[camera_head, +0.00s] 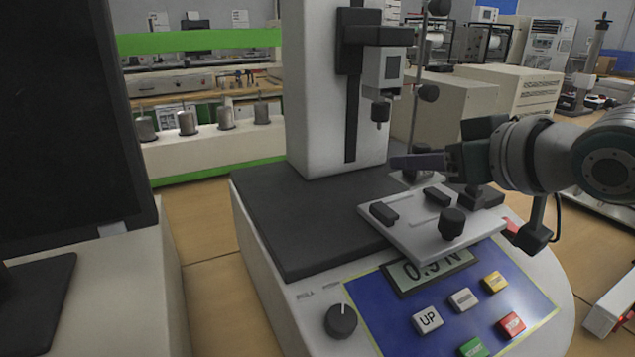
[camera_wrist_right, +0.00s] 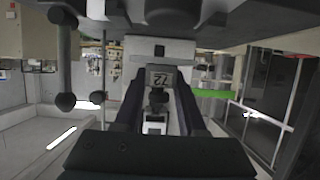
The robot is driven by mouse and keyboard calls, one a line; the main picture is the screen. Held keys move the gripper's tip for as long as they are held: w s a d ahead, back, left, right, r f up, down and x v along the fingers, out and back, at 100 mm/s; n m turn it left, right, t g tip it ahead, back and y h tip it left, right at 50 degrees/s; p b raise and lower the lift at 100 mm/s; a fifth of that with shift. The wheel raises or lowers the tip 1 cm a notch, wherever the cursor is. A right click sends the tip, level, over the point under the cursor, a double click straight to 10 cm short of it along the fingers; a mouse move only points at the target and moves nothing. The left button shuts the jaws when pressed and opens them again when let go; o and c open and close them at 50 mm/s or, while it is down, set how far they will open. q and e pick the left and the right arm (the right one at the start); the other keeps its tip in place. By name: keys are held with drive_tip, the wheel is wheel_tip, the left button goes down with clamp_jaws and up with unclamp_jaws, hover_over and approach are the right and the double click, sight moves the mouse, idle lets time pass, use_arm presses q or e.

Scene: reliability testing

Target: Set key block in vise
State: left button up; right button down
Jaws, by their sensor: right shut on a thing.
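My right gripper (camera_head: 398,162) reaches in from the right, with its dark fingers level and pointing left. It is above the light metal plate (camera_head: 403,229) of the vise on the tester, apart from it. In the right wrist view the gripper is shut on a small grey key block (camera_wrist_right: 160,77) with a dark mark, held between the fingertips. In the head view I cannot make out the block at the fingertips. The vise has two dark jaws, a near-left one (camera_head: 384,213) and a far-right one (camera_head: 437,195), with a gap between them. My left gripper is not in view.
The tester's column (camera_head: 325,90) and its hanging probe (camera_head: 381,112) stand behind and left of the gripper. A black knob (camera_head: 452,222) rises from the plate's front. The button panel (camera_head: 470,300) is in front. A dark monitor (camera_head: 65,120) blocks the left.

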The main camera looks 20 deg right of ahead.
sight(411, 211)
wheel_tip(411, 211, down, 4)
drive_tip(key=shift+r+b, duration=0.15)
drive_tip(key=shift+b, duration=0.35)
drive_tip(key=shift+f, duration=0.4)
drive_tip(key=c, duration=0.8)
unclamp_jaws()
drive_tip(key=shift+f, duration=0.15)
drive_tip(key=shift+o, duration=0.2)
